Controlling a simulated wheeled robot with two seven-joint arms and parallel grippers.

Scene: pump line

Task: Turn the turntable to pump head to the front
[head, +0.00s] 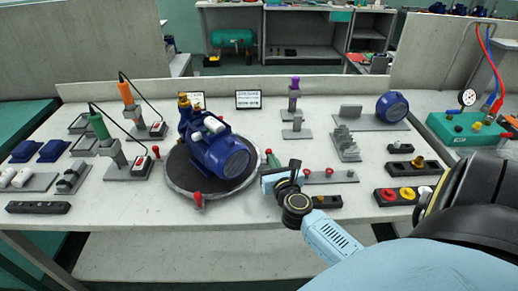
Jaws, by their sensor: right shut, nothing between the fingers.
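The round dark turntable (183,181) with a pale rim lies left of the middle of the bench in the head view. A blue pump (222,155) stands on it. Its round motor end faces front right, and its narrower end with brass-coloured fittings (185,104) points to the back left. A red knob (197,198) stands at the turntable's front rim, and another (156,152) shows at its left side. My right gripper (267,180) is shut and empty, just right of the turntable's rim; I cannot tell whether it touches. My left gripper is not in view.
Stands with an orange tool (126,93) and a green tool (99,127) are at left. A plate with red knobs (332,177) lies right of my gripper, partly hidden. A blue motor part (391,107) stands at back right. The bench front before the turntable is clear.

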